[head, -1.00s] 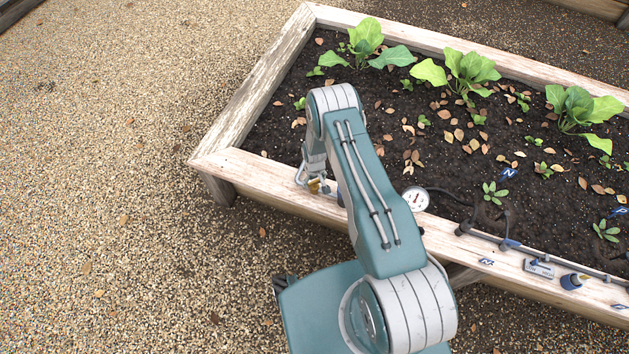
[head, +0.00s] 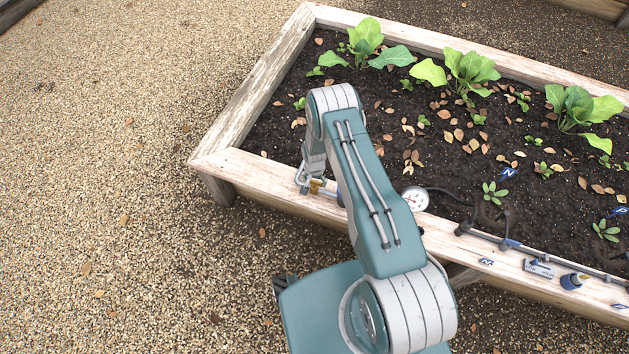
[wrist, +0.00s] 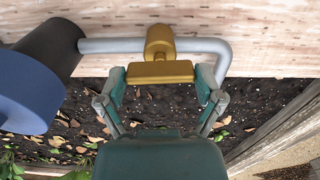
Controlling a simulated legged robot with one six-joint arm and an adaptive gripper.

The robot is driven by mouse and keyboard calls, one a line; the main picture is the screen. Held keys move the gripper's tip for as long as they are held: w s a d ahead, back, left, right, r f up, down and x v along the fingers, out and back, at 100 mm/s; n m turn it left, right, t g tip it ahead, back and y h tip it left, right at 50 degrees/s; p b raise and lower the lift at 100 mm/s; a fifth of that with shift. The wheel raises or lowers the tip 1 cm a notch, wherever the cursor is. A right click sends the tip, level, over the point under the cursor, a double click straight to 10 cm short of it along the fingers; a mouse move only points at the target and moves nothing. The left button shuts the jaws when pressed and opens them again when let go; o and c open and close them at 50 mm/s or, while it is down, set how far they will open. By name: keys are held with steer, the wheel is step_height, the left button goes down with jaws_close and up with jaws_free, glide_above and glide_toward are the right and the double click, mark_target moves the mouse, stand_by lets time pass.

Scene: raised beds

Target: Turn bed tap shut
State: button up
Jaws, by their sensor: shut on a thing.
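The brass bed tap (wrist: 160,72) sits on a grey pipe (wrist: 120,45) along the bed's wooden edge. Its bar handle lies roughly parallel to the straight run of this pipe in the wrist view. My gripper (wrist: 162,80) is shut on the handle, one finger at each end of the bar. In the head view my gripper (head: 309,181) is at the bed's near edge, left of my forearm. Only a small bit of the brass tap (head: 317,186) shows there; my arm hides part of the pipework.
A round white gauge (head: 415,199) stands right of my arm. A black hose and drip line (head: 490,237) run along the near edge. A blue fitting (wrist: 30,92) is left of the tap. The raised bed (head: 270,85) holds leafy plants; gravel to the left is clear.

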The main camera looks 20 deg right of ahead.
mark_target(314, 181)
steer(key=shift+m, duration=0.4)
steer(key=o, duration=0.9)
steer(key=shift+c, duration=0.2)
steer(key=shift+a, duration=0.1)
step_height(314, 181, up, 12)
steer(key=shift+f, duration=0.1)
